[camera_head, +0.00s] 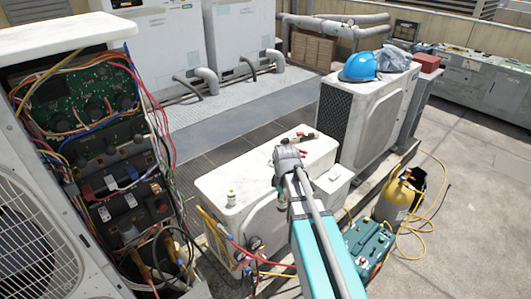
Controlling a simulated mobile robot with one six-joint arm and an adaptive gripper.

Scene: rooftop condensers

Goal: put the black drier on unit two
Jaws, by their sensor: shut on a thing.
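My gripper (287,158) is at the end of my teal and grey arm, over the top of the middle white condenser unit (235,185). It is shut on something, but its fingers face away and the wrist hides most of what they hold. A small dark item with red parts (302,136) shows just behind the gripper, at or above the unit's top; I cannot tell whether it is held or lying there. I cannot pick out the black drier for certain. No unit number is readable, so I cannot tell which is unit two.
An opened unit with wiring (95,130) stands at left. A rear unit (365,115) carries a blue helmet (360,66). A small bottle (231,198) stands on the middle unit.

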